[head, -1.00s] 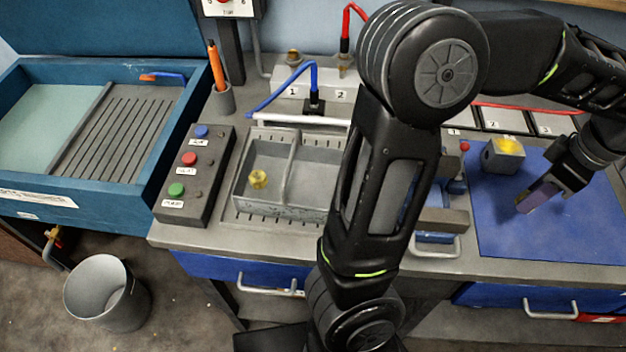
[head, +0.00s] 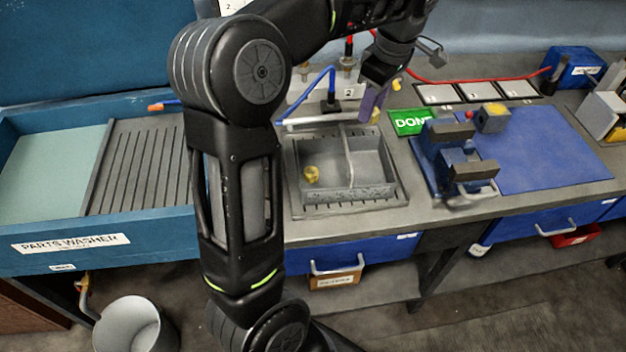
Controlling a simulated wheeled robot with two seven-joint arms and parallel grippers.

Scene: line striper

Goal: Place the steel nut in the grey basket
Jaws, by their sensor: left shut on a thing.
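The grey basket (head: 352,193) sits on the bench, split by a divider into two compartments. A yellow, brass-looking nut (head: 311,175) lies in its left compartment. My left gripper (head: 372,108) is shut above the bench, just behind the basket's back right corner. The steel nut is not clearly visible; the purple-grey fingers hide most of what they hold. A small yellowish piece (head: 376,116) shows at the fingertips, and I cannot tell whether it is held. My right gripper is not in view.
A green DONE plate (head: 410,122) and a blue vise (head: 447,160) stand right of the basket. A grey block with a yellow face (head: 493,118) sits at the blue mat's (head: 550,150) back left. A white bar (head: 312,123) lies behind the basket. The parts washer (head: 150,228) is left.

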